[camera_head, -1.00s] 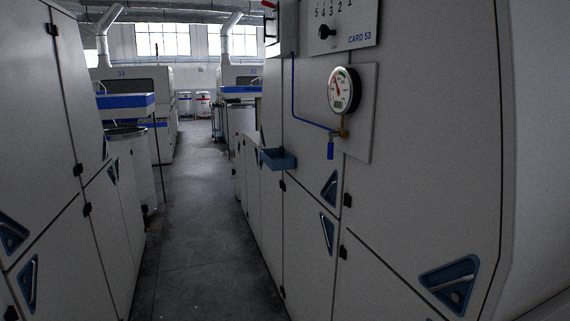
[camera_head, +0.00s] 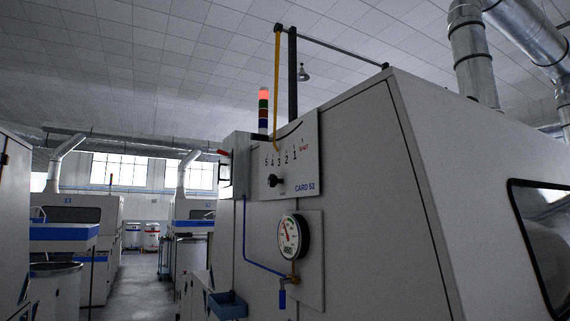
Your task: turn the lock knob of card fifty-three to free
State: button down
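The panel of card fifty-three (camera_head: 305,150) is a pale plate high on the side of a grey machine, marked "CARD 53" in blue. A small black knob (camera_head: 275,181) sits at its lower left. Tiny lettering below the knob is too small to read, so its setting is unclear. My gripper is not in view.
A round gauge (camera_head: 291,238) and a blue-handled valve (camera_head: 283,297) sit below the panel. A blue tray (camera_head: 228,305) juts from the machine into the aisle. A signal tower (camera_head: 263,110) glows red on top. The aisle floor (camera_head: 135,285) is clear at left.

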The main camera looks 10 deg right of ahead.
aim_at(273, 180)
jog(key=i+j, duration=0.4)
jog(key=i, duration=0.15)
jog(key=i+j, duration=0.4)
jog(key=i, duration=0.15)
